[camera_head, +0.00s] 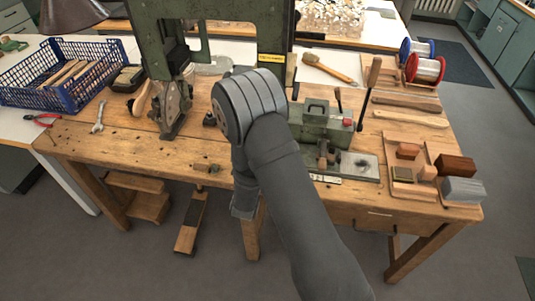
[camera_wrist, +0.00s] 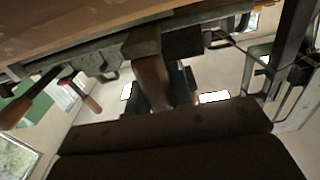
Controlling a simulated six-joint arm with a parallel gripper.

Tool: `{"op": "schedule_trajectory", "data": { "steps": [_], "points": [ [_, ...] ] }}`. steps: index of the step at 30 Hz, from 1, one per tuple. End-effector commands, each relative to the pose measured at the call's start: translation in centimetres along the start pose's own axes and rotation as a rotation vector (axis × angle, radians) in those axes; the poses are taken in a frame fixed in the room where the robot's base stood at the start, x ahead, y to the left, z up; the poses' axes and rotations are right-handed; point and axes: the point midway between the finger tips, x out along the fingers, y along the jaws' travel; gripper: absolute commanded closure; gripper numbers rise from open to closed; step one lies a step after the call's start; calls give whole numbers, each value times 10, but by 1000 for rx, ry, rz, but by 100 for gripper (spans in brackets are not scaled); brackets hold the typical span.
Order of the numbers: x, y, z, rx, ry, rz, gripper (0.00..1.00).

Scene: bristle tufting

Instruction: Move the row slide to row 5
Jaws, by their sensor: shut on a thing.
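In the wrist view, which appears upside down, a brown wooden handle (camera_wrist: 151,78) stands out from a small metal block (camera_wrist: 143,43) at a long metal rail (camera_wrist: 75,62) beside the wooden bench. I take this block and handle to be the row slide. My gripper (camera_wrist: 165,92) has dark fingers around the handle and is shut on it. My gripper's dark body fills the bottom of that view. In the head view my arm hides the gripper and the slide near the bench's front edge. The row marks are not readable, so I cannot tell the row.
A green press (camera_head: 165,60) stands behind my arm on the workbench (camera_head: 110,140). A green box fixture (camera_head: 325,130) with levers stands right of the arm. Wooden blocks (camera_head: 455,166) lie at the right. A blue crate (camera_head: 65,75) and a wrench (camera_head: 98,117) are at left.

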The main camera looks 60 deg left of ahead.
Motion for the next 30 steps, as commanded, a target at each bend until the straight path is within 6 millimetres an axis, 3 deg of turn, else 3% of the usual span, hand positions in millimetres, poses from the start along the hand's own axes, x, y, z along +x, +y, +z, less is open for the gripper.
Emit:
{"op": "schedule_trajectory", "data": {
  "steps": [5, 6, 9, 20, 23, 30],
  "points": [
    [-1, -6, 0, 1, 0, -15, 100],
    [-1, -6, 0, 1, 0, -16, 76],
    [-1, -6, 0, 1, -1, -15, 58],
    [-5, -4, 0, 1, 0, -12, 58],
    [-17, -5, 0, 0, -2, -13, 58],
    [-72, -5, 0, -1, -2, -17, 58]
  ]
}}
